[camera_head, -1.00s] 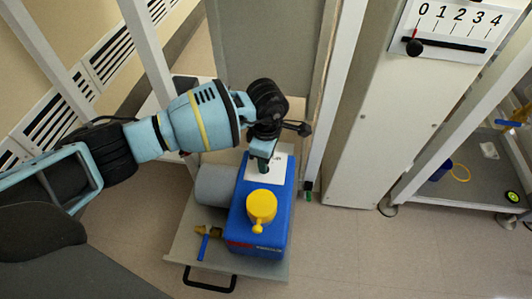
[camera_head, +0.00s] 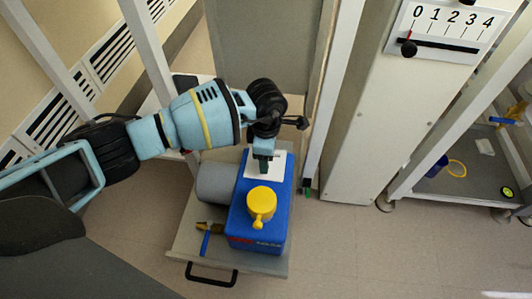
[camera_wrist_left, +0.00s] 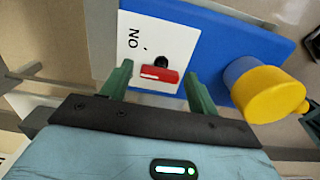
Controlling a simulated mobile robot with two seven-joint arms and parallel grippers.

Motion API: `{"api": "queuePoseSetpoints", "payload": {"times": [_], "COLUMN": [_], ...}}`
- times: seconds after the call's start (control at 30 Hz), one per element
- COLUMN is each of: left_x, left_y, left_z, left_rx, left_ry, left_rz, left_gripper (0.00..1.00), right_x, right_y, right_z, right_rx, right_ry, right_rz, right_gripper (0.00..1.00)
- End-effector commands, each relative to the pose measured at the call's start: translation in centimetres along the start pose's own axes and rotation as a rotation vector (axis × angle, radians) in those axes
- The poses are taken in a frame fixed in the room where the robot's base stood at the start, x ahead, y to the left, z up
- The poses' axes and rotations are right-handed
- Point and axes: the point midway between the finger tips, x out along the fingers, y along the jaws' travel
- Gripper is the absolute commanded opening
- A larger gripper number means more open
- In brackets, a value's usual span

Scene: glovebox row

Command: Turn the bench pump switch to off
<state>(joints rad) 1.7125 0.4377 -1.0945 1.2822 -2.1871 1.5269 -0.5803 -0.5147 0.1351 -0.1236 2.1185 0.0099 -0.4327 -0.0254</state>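The bench pump (camera_head: 247,222) is a blue box with a yellow cap on top, on a grey trolley. Its white switch plate (camera_wrist_left: 160,38) shows rotated lettering that appears to read ON. On the plate is a red switch handle (camera_wrist_left: 160,76) with a pale stripe and a black part beside it. My left gripper (camera_wrist_left: 158,70) is open, one green finger on each side of the red handle, with gaps visible. In the head view my left gripper (camera_head: 263,162) points down over the white plate and hides the switch. My right gripper is not in view.
A yellow cap (camera_head: 262,203) stands up near the switch plate. A grey cylinder (camera_head: 215,183) is left of the pump; a brass valve with a blue lever (camera_head: 206,240) is in front. A white frame post (camera_head: 328,100) rises close on the right. The floor in front is clear.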

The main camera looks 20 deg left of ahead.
Motion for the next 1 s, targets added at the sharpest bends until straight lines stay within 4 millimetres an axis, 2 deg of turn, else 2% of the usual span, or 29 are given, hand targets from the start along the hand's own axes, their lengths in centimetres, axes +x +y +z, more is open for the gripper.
{"api": "queuePoseSetpoints", "payload": {"times": [0.3,0.47,0.83,1.0], "left_x": [0.0,-0.8,-6.3,-7.8], "left_y": [0.0,0.0,0.0,0.0], "left_z": [0.0,0.0,0.0,0.0], "left_rx": [0.001,0.001,0.001,0.000], "left_ry": [0.000,0.000,-0.001,-0.001], "left_rz": [0.000,0.001,0.004,0.002], "left_gripper": [0.65,0.65,0.65,0.65], "right_x": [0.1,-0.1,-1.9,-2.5], "right_y": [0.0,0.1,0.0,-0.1], "right_z": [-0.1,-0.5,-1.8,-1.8], "right_rx": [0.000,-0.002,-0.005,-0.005], "right_ry": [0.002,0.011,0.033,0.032], "right_rz": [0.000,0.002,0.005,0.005], "right_gripper": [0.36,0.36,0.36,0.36]}}
